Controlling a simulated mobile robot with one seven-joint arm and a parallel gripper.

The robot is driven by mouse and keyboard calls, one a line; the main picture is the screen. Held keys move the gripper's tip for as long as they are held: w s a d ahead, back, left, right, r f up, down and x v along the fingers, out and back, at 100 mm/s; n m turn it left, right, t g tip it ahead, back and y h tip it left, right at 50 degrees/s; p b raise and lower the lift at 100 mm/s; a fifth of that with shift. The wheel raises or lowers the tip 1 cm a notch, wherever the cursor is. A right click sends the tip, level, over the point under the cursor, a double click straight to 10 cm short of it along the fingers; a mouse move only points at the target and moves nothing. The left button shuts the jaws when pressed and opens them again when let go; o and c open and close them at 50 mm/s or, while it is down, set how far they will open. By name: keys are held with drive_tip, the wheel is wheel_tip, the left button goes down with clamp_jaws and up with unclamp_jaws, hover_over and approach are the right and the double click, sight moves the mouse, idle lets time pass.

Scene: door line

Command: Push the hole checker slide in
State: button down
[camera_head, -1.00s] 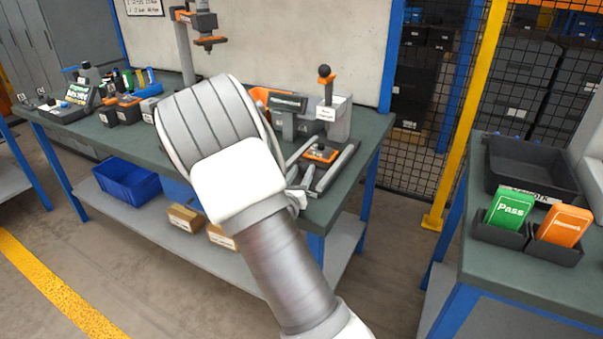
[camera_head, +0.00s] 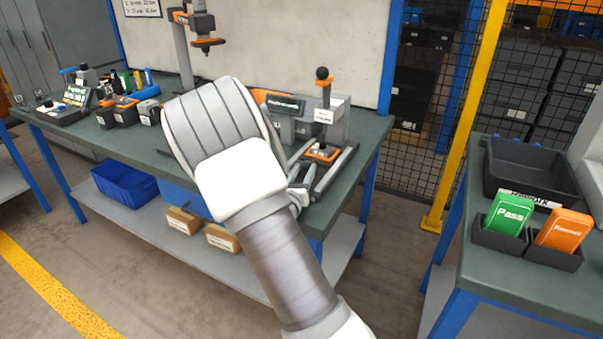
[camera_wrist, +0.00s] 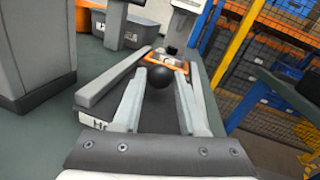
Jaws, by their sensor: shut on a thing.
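In the wrist view the orange plate (camera_wrist: 163,60) lies beyond a round black knob (camera_wrist: 158,79). My gripper (camera_wrist: 160,76) has one finger on each side of this knob and is shut on it. In the head view my wrist and arm hide most of the gripper and the slide's near end.
A drill-like stand (camera_head: 185,45) and several small devices occupy the bench to the left. A blue bin (camera_head: 125,184) sits on the lower shelf.

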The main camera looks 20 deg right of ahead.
drive_tip(key=shift+x, duration=0.85)
drive_tip(key=shift+s+d, duration=0.15)
drive_tip(key=shift+c, duration=2.4)
unclamp_jaws()
drive_tip(key=p+v, duration=0.3)
drive_tip(key=v, duration=1.4)
drive_tip(key=shift+s, duration=0.1)
